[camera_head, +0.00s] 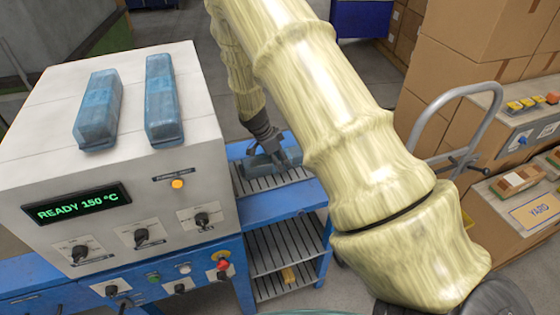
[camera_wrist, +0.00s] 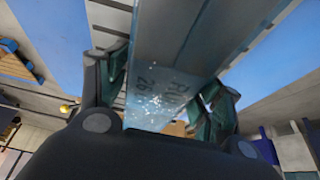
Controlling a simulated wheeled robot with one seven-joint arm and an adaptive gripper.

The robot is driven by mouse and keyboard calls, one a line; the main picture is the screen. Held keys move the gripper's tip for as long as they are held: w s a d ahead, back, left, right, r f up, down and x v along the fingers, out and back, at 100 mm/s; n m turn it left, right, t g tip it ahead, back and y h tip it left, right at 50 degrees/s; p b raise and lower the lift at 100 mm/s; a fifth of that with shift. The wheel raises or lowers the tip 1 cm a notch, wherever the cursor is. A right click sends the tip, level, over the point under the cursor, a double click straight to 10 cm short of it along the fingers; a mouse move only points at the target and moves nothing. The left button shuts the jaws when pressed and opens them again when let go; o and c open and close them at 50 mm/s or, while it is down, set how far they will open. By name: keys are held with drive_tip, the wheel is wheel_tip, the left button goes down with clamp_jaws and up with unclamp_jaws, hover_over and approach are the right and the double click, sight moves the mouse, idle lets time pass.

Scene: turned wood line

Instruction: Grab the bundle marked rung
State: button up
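A blue wrapped bundle (camera_head: 262,163) lies on the slatted rack beside the machine, partly hidden by my gripper (camera_head: 268,142). In the wrist view the bundle (camera_wrist: 172,60) runs between the two fingers of my gripper (camera_wrist: 165,95). Its face carries partly blurred lettering that seems to start with "RU", with digits beside it. One finger stands at each side of the bundle, very close to it. I cannot tell whether both fingers press on it. Two more blue bundles, a left one (camera_head: 98,108) and a right one (camera_head: 163,100), lie on the machine's top; their labels are not readable.
The white machine (camera_head: 190,160) shows "READY 150 °C" and stands left of the rack (camera_head: 290,178). A lower slatted shelf (camera_head: 270,250) holds a small yellowish piece. Cardboard boxes (camera_head: 480,60), a metal rail (camera_head: 440,105) and a "YARD" box (camera_head: 540,212) are at right.

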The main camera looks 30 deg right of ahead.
drive_tip(key=c, duration=1)
drive_tip(key=shift+r, duration=0.15)
